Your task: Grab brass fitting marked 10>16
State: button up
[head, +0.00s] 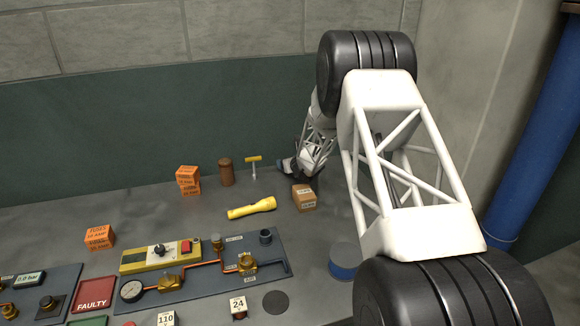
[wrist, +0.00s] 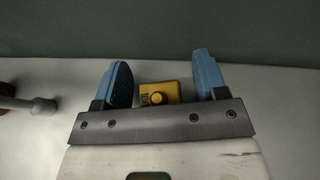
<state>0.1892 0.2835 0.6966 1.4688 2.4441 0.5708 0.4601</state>
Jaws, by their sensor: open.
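My gripper (head: 288,168) is at the back of the bench near the wall. In the wrist view its two blue fingers (wrist: 160,85) are apart, with nothing held. A small yellow-gold block with a round knob on its face (wrist: 160,93) lies on the bench in the gap between the fingers, not visibly touching either. It may be the brass fitting; I cannot read a 10>16 marking on it. In the head view this block is hidden behind my gripper.
A yellow-topped T-handle tool (head: 254,165), a brown cylinder (head: 226,172) and orange fuse boxes (head: 188,180) stand left of my gripper. A cardboard box (head: 304,197) is just in front. A yellow flashlight (head: 252,208) and gauge panel (head: 205,268) lie nearer.

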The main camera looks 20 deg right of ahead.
jog(key=shift+c, duration=0.2)
dwell(0.3)
jog(key=c, duration=1)
jog(key=shift+c, duration=0.2)
jog(key=shift+r, duration=0.1)
jog(key=shift+s+r, duration=0.15)
jog(key=shift+r, duration=0.2)
notch_tip(320, 180, up, 11)
jog(key=shift+s, duration=0.1)
jog(key=s, duration=1.9)
jog(key=shift+s+f, duration=0.2)
jog(key=shift+s, duration=0.05)
